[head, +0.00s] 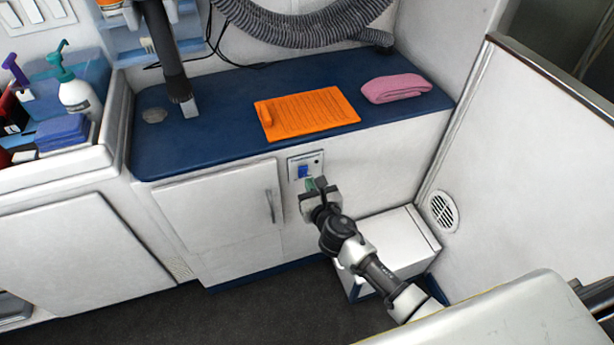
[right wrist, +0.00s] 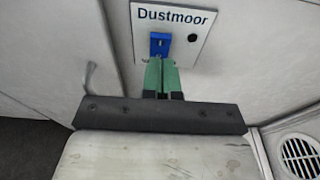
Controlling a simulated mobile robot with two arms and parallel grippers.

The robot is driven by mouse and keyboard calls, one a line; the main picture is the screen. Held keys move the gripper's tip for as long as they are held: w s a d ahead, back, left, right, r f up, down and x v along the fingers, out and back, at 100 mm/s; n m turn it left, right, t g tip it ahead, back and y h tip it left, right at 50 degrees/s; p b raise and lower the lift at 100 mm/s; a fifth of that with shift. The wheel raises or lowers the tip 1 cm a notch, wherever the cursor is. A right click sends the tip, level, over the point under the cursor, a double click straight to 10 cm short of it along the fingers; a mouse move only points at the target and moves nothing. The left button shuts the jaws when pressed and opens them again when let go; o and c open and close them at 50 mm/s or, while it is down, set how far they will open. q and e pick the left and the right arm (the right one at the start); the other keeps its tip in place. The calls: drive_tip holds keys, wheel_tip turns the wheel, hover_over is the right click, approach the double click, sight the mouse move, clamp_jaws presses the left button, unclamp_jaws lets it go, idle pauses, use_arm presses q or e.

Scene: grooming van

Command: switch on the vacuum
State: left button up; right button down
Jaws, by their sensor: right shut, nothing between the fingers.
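A white switch plate (head: 306,165) is set in the cabinet front below the counter. In the right wrist view the plate (right wrist: 204,24) reads "Dustmoor". A blue rocker switch (right wrist: 160,43) sits on its left part, and it also shows in the head view (head: 303,171). A small dark round spot (right wrist: 193,38) is to its right. My right gripper (right wrist: 160,62) is shut and empty, its green fingertips just below the blue switch. I cannot tell whether they touch it. The right gripper also shows in the head view (head: 315,184). My left gripper is not in view.
A blue counter (head: 222,97) holds an orange mat (head: 310,112) and a folded pink towel (head: 396,88). A grey ribbed hose (head: 300,28) hangs on the wall behind. A white box (head: 400,240) stands on the floor under my right arm. A cabinet door handle (head: 270,206) is left of the gripper.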

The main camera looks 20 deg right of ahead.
sight(304, 170)
drive_tip(key=shift+w+r, duration=0.15)
drive_tip(key=shift+w, duration=0.7)
drive_tip(key=shift+w+r, duration=0.15)
drive_tip(key=shift+w, duration=0.65)
